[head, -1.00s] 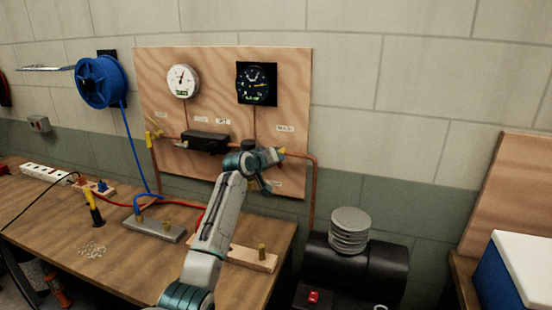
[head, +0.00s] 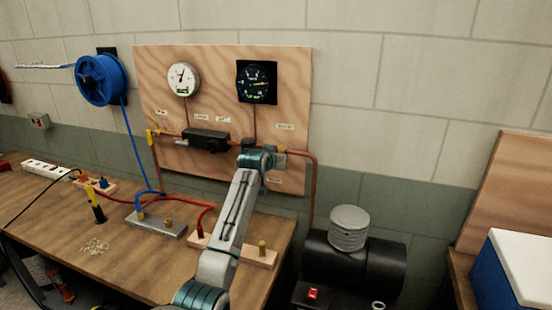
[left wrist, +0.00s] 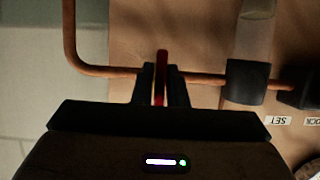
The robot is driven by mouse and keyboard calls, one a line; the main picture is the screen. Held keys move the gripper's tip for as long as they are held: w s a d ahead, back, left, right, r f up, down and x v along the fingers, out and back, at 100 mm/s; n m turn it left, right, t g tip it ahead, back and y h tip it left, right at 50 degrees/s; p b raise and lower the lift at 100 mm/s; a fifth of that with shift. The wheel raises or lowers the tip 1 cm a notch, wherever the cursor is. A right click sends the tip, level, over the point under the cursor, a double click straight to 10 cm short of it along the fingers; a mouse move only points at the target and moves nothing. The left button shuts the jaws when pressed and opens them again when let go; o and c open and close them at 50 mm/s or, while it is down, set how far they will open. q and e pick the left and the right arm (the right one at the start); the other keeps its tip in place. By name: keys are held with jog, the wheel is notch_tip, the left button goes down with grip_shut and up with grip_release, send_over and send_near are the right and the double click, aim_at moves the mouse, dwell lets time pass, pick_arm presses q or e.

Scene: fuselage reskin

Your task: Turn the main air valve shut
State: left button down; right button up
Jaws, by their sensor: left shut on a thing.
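The main air valve's red handle (left wrist: 160,75) shows in the left wrist view. It stands upright in that picture, across the copper pipe (left wrist: 110,72). My left gripper (left wrist: 161,84) is shut on it, with one dark finger on each side. In the head view my left arm reaches up to the right part of the plywood panel (head: 215,65). There its wrist hides the handle and the fingertips, and a brass-coloured part (head: 280,150) shows just right of the wrist. My right gripper is in neither view.
A white gauge (head: 183,78), a black gauge (head: 257,82) and a black block (head: 205,140) are on the panel. The wooden bench (head: 130,255) below carries hoses and fittings. A black compressor tank (head: 375,265) stands at its right.

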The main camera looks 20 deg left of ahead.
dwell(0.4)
pick_arm(q)
jog(key=c, duration=1.5)
grip_release()
jog(key=shift+s, duration=0.1)
jog(key=shift+s, duration=0.3)
jog(key=b+v, duration=0.4)
jog(key=v, duration=0.6)
jog(key=shift+r, duration=0.15)
